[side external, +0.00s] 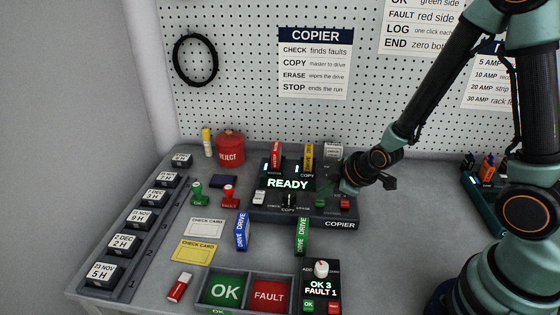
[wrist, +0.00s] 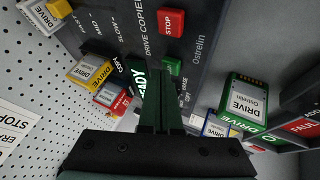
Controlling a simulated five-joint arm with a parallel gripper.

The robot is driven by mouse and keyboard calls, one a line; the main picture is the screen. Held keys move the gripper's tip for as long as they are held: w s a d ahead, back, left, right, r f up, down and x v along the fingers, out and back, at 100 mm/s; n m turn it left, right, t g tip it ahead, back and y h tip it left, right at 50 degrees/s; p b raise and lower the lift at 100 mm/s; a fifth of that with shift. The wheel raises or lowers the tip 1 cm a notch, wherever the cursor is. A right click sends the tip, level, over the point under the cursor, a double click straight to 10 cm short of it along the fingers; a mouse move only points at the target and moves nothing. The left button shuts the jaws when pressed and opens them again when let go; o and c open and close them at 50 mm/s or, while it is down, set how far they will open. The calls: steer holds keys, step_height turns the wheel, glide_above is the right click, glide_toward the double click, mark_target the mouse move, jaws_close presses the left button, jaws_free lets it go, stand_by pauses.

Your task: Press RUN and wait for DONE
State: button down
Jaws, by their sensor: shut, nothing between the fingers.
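The dark copier (side external: 262,216) stands on the bench, and its display (side external: 288,184) reads READY. A small green button (side external: 320,203) sits on its front right; its label is too small to read. A red button (side external: 345,204) is to the right of it, and in the wrist view a red button marked STOP (wrist: 170,22) shows. My gripper (side external: 346,188) is shut and empty, over the right part of the copier. In the wrist view my shut fingers (wrist: 158,70) cover part of the display and panel.
Several coloured drives stand in the copier, and a blue drive (side external: 241,231) and a green drive (side external: 302,237) are in front. A tray with OK (side external: 225,291) and FAULT (side external: 269,294) sections is at the front. A red REJECT bin (side external: 230,149) stands behind left.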

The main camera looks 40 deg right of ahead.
mark_target(324, 202)
steer(key=shift+f, duration=0.25)
steer(key=shift+r, duration=0.2)
stand_by(0.4)
steer(key=shift+r, duration=0.7)
steer(key=shift+r, duration=2.5)
